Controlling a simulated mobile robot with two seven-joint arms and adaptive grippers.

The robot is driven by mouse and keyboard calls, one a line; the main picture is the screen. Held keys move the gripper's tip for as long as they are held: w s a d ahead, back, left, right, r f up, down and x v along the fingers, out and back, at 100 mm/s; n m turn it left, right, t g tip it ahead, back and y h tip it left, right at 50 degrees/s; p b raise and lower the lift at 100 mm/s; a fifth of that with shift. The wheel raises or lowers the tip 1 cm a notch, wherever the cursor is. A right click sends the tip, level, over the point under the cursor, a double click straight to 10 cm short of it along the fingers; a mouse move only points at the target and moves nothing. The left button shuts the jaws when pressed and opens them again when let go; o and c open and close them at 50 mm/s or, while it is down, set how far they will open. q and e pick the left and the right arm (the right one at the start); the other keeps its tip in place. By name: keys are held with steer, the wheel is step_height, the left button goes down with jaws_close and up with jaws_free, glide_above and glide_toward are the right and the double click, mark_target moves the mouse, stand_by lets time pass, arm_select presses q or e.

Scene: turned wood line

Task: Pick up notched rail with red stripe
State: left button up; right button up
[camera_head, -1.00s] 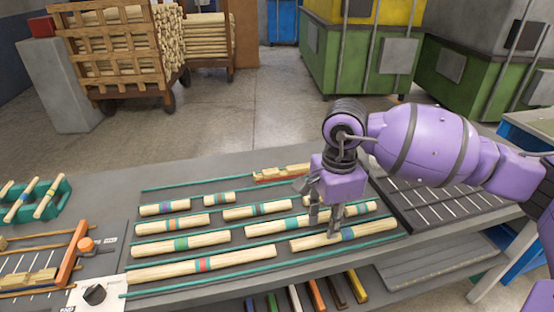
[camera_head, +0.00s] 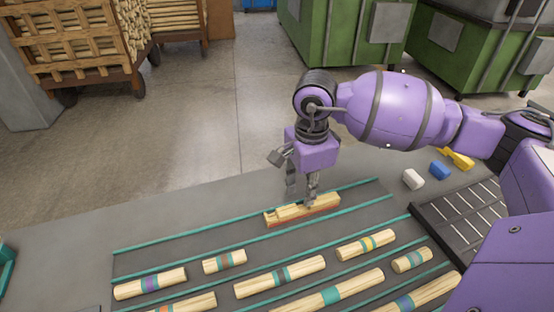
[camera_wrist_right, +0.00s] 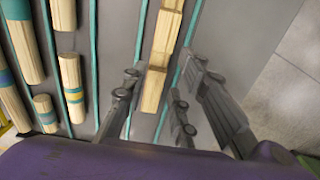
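The notched rail (camera_head: 273,216) is pale wood with a red stripe along its lower near edge. It lies lengthwise at the far side of the grey table, by the back teal divider, and shows in the right wrist view (camera_wrist_right: 167,35). My right gripper (camera_head: 302,203) points down over the middle to right part of the rail. Its fingers are apart, with the rail showing between them in the wrist view. I cannot tell whether they touch it. The red stripe is not visible in the wrist view. My left gripper is out of view.
Several round wooden pieces with coloured bands, such as the purple-banded one (camera_head: 150,283), lie in nearer lanes between teal dividers (camera_head: 205,263). A black slotted tray (camera_head: 450,222) is at right. The left back table is bare.

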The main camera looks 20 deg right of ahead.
mark_target(303, 208)
step_height(303, 208, down, 6)
steer(key=shift+a+r+p, duration=0.1)
steer(key=shift+p, duration=0.3)
jaws_close()
